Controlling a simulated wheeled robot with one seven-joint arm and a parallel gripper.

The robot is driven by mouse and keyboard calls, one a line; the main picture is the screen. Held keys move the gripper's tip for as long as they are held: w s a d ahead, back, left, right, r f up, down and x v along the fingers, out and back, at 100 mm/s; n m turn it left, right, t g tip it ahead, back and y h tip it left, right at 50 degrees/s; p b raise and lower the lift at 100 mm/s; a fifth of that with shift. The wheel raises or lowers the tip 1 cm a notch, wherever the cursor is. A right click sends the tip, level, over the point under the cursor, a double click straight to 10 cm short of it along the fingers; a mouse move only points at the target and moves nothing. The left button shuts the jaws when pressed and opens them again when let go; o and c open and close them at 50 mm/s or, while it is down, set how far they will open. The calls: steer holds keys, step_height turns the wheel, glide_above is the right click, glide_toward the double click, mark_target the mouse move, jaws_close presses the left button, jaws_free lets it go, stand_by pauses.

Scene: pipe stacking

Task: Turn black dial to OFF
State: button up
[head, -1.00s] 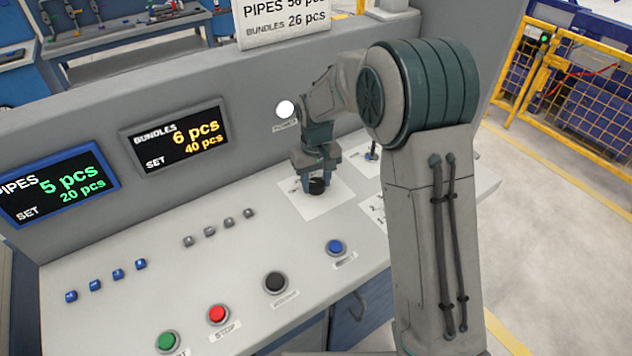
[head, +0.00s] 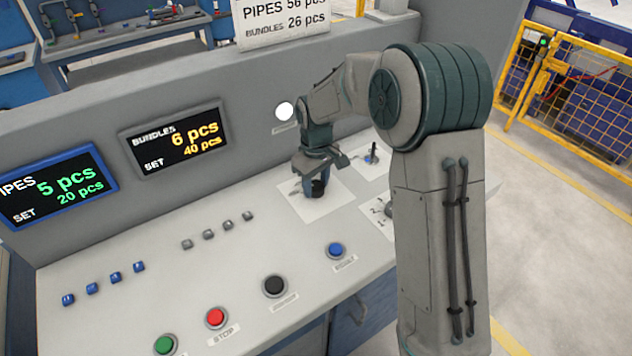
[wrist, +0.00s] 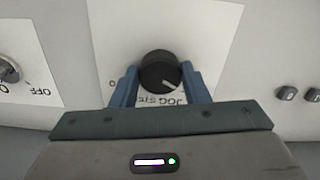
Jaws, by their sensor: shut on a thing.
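The black dial (wrist: 159,68) sits on a white label plate in the wrist view, with a pale pointer mark towards its lower right. The lettering below it reads "JOG STE" and is partly covered. My gripper (wrist: 161,82) is shut on the dial, with one blue finger on each side. In the head view the black dial (head: 318,189) shows below my gripper (head: 315,180), on the sloping panel. A silver knob (wrist: 8,70) with "OFF" lettering beside it is at the left edge of the wrist view.
Blue (head: 335,250), black (head: 275,285), red (head: 216,317) and green (head: 165,344) push buttons line the panel's front. Small grey buttons (head: 228,225) lie left of the dial. A small lever (head: 373,155) stands to the right. A raised wall with displays (head: 175,137) is behind.

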mark_target(315, 185)
steer(key=o, duration=1)
steer(key=shift+c, duration=0.2)
step_height(315, 185, up, 14)
steer(key=shift+b, duration=0.4)
steer(key=shift+a+f, duration=0.1)
steer(key=shift+f, duration=0.05)
